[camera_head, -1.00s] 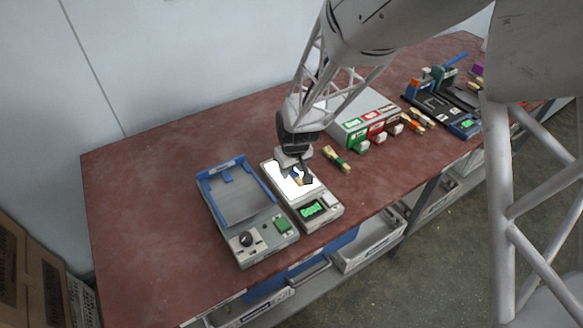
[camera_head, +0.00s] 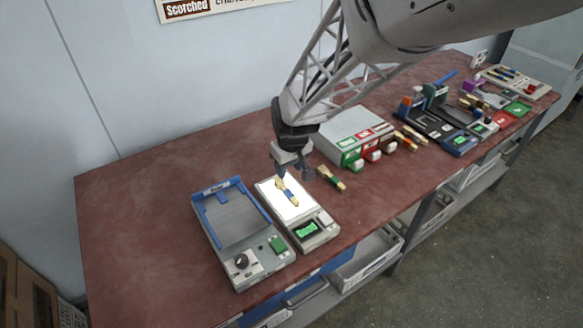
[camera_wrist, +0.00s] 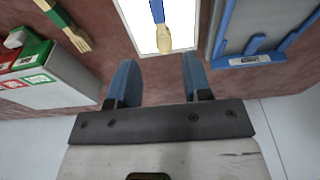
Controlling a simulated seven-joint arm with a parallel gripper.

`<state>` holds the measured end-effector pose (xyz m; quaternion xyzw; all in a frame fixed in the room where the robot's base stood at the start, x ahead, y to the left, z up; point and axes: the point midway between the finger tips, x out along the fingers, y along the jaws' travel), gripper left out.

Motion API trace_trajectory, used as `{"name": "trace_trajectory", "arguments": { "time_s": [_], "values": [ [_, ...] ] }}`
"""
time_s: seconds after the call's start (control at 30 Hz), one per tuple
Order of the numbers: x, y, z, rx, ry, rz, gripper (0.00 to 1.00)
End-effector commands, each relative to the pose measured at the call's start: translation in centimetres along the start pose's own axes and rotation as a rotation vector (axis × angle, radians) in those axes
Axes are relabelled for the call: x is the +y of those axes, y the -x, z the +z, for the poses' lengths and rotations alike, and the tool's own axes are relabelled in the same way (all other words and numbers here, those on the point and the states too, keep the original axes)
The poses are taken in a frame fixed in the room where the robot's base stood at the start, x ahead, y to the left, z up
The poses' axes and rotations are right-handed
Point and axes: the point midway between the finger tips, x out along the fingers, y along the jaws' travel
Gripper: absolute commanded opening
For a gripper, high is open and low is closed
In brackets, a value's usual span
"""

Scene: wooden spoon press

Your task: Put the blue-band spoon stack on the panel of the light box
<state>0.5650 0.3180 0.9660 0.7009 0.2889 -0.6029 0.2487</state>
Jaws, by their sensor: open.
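The blue-band spoon stack (camera_head: 288,194) lies on the lit white panel of the light box (camera_head: 270,192). In the wrist view the blue-band stack (camera_wrist: 163,38) lies on the bright panel (camera_wrist: 133,20), ahead of the fingertips. My gripper (camera_wrist: 162,80) is open, with nothing between its blue fingers. In the head view my gripper (camera_head: 291,168) is just behind and above the stack, apart from it as far as the wrist view shows. The light box's green display (camera_head: 306,228) is lit at its front.
A grey device with a blue tray (camera_head: 238,222) stands left of the light box. A green-band spoon stack (camera_head: 331,178) lies on the table to the right. Behind it is a grey box with green and red slots (camera_head: 357,138). The left of the table is clear.

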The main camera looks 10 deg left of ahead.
Motion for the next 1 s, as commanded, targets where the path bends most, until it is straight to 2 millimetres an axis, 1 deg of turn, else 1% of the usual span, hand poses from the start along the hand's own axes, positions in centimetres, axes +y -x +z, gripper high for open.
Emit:
{"name": "trace_trajectory", "arguments": {
  "time_s": [0.03,0.1,0.3,1.0],
  "values": [
    [0.0,0.7,0.0,0.001,0.000,0.000,0.45],
    [0.0,1.3,0.0,0.001,0.000,0.000,0.45],
    [0.0,2.2,0.0,0.000,0.000,0.000,0.45],
    [0.0,2.3,0.0,0.000,0.000,0.000,0.45]
  ]
}}
